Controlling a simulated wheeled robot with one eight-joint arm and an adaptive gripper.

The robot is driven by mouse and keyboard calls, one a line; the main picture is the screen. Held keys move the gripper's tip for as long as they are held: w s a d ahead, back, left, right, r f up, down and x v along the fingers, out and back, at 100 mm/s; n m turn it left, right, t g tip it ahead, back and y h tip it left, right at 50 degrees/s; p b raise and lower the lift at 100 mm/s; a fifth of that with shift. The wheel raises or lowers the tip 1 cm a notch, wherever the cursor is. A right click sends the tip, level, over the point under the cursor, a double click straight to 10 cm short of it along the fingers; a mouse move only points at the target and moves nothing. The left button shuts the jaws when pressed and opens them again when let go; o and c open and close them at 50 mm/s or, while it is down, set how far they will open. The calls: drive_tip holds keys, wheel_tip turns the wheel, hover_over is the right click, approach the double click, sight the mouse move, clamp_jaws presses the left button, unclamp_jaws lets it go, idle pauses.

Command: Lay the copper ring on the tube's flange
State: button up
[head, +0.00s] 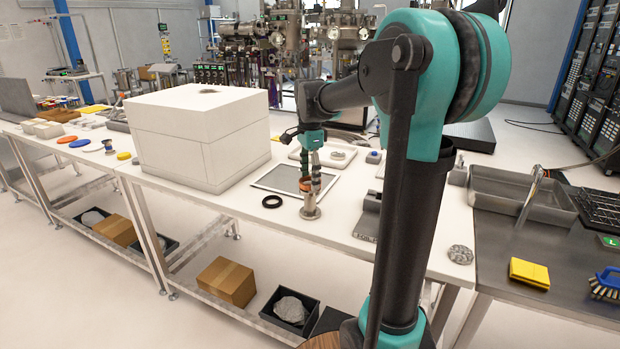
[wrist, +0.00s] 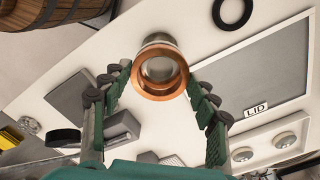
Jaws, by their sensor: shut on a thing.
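The copper ring (wrist: 160,95) is gripped between the two green-backed fingers of my gripper (wrist: 160,77), one finger on each side. In the wrist view the grey metal tube (wrist: 158,39) shows just behind the ring and through its opening. In the head view my gripper (head: 309,187) points down over the tube (head: 311,205), which stands upright on the white table. The copper ring (head: 305,187) shows small and partly covered at the fingers, near the tube's top. I cannot tell whether the ring touches the flange.
A black ring (head: 272,201) lies left of the tube. A framed grey panel (head: 267,181) with a LID label (wrist: 256,109) lies behind it. A large white box (head: 190,145) stands to the left, and a grey block (head: 367,222) to the right. The table's front edge is close.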

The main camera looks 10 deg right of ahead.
drive_tip(key=shift+f, duration=0.25)
drive_tip(key=o, duration=1.3)
drive_tip(key=shift+f, duration=0.1)
drive_tip(key=shift+o, duration=0.2)
wheel_tip(320, 180, up, 12)
